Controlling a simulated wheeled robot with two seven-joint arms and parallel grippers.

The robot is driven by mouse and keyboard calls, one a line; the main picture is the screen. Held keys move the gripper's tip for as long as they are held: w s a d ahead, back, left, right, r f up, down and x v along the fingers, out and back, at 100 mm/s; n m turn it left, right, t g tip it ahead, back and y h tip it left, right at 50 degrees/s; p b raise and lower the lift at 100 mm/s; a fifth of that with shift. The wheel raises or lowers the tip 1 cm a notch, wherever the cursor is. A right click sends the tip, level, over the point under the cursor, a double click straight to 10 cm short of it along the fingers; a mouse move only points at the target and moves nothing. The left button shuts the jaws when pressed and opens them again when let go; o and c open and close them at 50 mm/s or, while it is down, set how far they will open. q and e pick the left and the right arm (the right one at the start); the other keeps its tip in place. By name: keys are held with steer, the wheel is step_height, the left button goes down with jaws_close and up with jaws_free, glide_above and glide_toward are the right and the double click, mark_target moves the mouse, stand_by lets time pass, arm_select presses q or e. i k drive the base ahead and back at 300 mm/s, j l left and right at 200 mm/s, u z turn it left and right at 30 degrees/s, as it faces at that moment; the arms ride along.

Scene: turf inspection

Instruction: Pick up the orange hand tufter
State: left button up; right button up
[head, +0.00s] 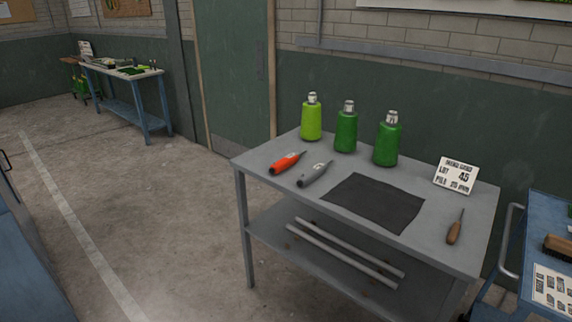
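The orange hand tufter (286,163) lies on the grey table (262,158), near its left end. It has an orange body and a dark tip that points up and to the right. A grey tool of similar shape (314,174) lies just to its right, apart from it. Neither of my grippers shows in the head view.
Behind the tufter stand a lime bottle (311,120) and two green ones (346,130), (387,142). Open floor (175,215) is left of the table.

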mark_target(279, 166)
steer(key=i+j+u, duration=0.15)
steer(key=u, duration=0.95)
steer(key=i, duration=3.75)
steer(key=i+j+z, duration=0.1)
steer(key=i+z, duration=0.2)
steer(key=i+j+z, duration=0.25)
steer(key=i, duration=0.25)
steer(key=i+j+z, duration=0.3)
steer(key=l+z, duration=0.1)
steer(key=z, duration=2)
steer(key=i+j, duration=0.05)
steer(key=j, duration=0.05)
